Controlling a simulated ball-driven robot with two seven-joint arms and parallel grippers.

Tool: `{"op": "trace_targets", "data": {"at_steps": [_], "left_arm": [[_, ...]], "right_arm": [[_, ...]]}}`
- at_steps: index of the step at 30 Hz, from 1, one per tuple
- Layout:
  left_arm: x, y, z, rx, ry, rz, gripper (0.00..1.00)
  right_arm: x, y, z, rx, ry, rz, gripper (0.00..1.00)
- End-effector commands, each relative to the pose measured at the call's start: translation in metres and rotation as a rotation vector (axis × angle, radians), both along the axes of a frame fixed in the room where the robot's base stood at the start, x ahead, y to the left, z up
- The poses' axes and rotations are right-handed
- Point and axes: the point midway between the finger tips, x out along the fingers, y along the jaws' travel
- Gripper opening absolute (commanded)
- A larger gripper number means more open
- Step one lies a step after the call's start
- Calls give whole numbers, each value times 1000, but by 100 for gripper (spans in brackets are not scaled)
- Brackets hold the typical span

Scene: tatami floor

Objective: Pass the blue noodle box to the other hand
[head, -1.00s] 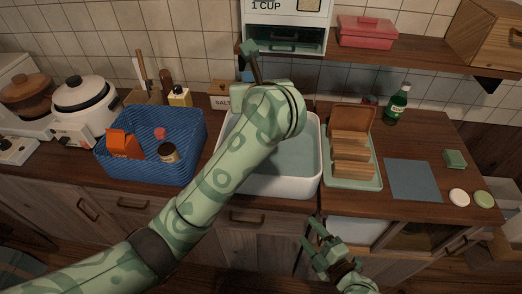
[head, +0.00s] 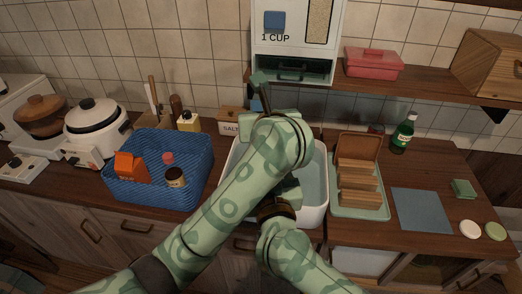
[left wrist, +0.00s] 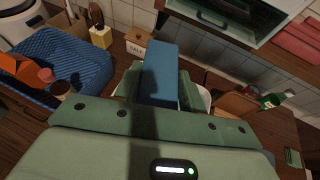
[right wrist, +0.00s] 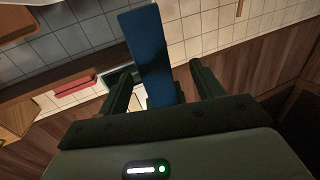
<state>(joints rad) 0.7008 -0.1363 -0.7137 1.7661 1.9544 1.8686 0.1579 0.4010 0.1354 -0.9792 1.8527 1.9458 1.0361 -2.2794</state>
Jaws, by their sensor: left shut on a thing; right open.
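The blue noodle box (left wrist: 160,72) stands out between the fingers of my left gripper (left wrist: 160,85) in the left wrist view. The left gripper is shut on it, above the sink area. In the head view the right gripper (head: 287,190) is partly hidden, over the white basin (head: 318,210) and below the left wrist.
A blue basket (head: 150,196) with a carton and jars stands left of the basin. A green tray (head: 360,212) with wooden blocks stands right of it, near a green bottle (head: 404,132). A dispenser (head: 292,68) and a shelf (head: 425,90) are behind.

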Motion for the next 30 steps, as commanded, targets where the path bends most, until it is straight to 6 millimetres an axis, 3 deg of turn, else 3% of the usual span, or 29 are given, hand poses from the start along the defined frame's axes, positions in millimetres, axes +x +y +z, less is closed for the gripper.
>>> {"op": "trace_targets", "data": {"at_steps": [6,12,24,30], "left_arm": [[0,0,1,0,-2,0,0],[0,0,1,0,-2,0,0],[0,0,1,0,-2,0,0],[0,-1,1,0,-2,-2,0]], "right_arm": [[45,11,0,-2,0,-1,66],[72,17,0,-4,-1,-1,66],[81,19,0,-3,-1,0,66],[80,20,0,-3,-2,3,11]]}}
